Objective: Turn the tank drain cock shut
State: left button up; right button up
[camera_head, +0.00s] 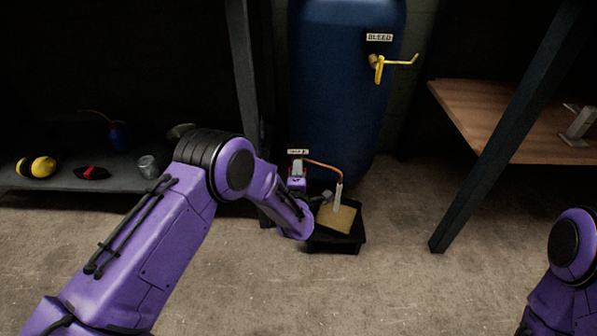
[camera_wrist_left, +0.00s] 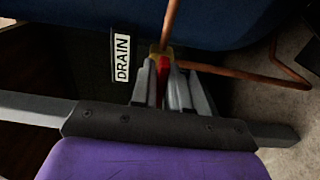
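The blue tank (camera_head: 345,85) stands at the back middle. A DRAIN label (camera_wrist_left: 122,58) hangs low beside it in the left wrist view. Next to the label is the drain cock, with a brass body and a red handle (camera_wrist_left: 160,84) at a copper pipe (camera_wrist_left: 169,25). My left gripper (camera_wrist_left: 160,75) has its grey fingers close together, one on each side of the red handle, with little gap. In the head view my left gripper (camera_head: 298,170) is at the tank's foot, and the cock is mostly hidden there. Only my right arm's links show, at the lower right.
A black tray (camera_head: 336,243) with a yellowish pad (camera_head: 336,217) sits on the floor below the copper pipe. A yellow bleed valve (camera_head: 379,66) is higher on the tank. Dark posts and a wooden bench (camera_head: 500,115) stand right; a shelf with small items is left.

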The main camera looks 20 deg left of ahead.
pick_arm(q)
grip_shut()
pick_arm(e)
jog(key=shift+w+r, duration=0.1)
jog(key=shift+w, duration=0.05)
pick_arm(q)
jog(key=m+p, duration=0.2)
jog(key=m, duration=0.1)
jog(key=shift+r+m, duration=0.1)
jog(key=shift+m, duration=0.3)
jog(key=m+p, duration=0.1)
jog(key=m, duration=0.3)
jog(key=shift+m+p, duration=0.3)
jog(key=shift+p, duration=0.05)
jog(key=m, duration=0.4)
jog(key=shift+m+p, duration=0.3)
jog(key=shift+p, duration=0.1)
jog(key=shift+m, duration=2.5)
pick_arm(e)
jog(key=w+r+m+t+h, duration=0.2)
jog(key=w+r+m+t, duration=0.1)
jog(key=w+m+t, duration=0.1)
jog(key=shift+w+d+r, duration=0.2)
jog(key=shift+w+r, duration=0.15)
jog(key=shift+w, duration=0.15)
pick_arm(q)
jog(key=o, duration=0.6)
grip_release()
